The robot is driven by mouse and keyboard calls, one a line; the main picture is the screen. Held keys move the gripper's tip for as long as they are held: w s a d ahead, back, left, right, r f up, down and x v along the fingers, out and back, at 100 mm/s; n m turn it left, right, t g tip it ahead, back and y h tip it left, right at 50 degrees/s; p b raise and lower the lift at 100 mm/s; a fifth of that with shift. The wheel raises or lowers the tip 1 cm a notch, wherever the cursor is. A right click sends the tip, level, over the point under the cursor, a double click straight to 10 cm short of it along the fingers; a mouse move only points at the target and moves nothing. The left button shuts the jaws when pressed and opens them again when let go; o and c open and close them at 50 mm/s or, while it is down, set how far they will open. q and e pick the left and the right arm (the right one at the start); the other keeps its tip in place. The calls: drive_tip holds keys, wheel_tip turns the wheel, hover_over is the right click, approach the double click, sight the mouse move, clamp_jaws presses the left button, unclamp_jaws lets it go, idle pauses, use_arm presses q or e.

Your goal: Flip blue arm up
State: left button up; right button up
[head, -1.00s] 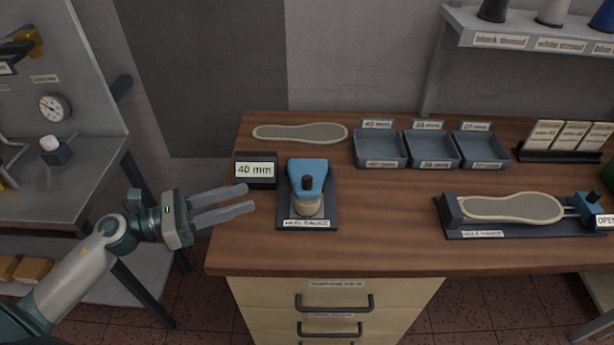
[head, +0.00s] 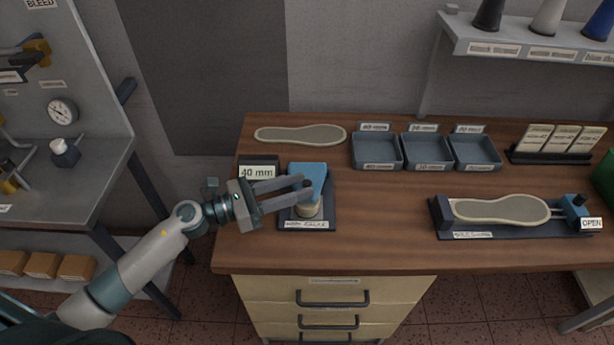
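The blue arm (head: 312,172) belongs to the heel gauge on its dark base (head: 325,222) at the left of the workbench. It lies down over a pale round heel piece (head: 308,209). A dark knob (head: 307,184) stands on the arm. My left gripper (head: 309,188) reaches in from the left with its two fingers apart at the knob, one finger on the far side and one on the near side. I cannot tell whether the fingers touch the knob. The fingers hide part of the blue arm. My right gripper is not in view.
A "40 mm" display (head: 259,170) stands close behind my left gripper. A sole (head: 300,134) lies at the back edge. Three grey trays (head: 378,167) stand mid-bench. A second fixture (head: 470,232) holding a sole, with an "OPEN" sign (head: 591,224), is at the right. The front middle of the bench is clear.

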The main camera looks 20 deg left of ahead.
sight(307, 182)
use_arm(q)
drive_tip(key=shift+p+x, duration=0.4)
drive_tip(key=shift+x, duration=1.1)
clamp_jaws()
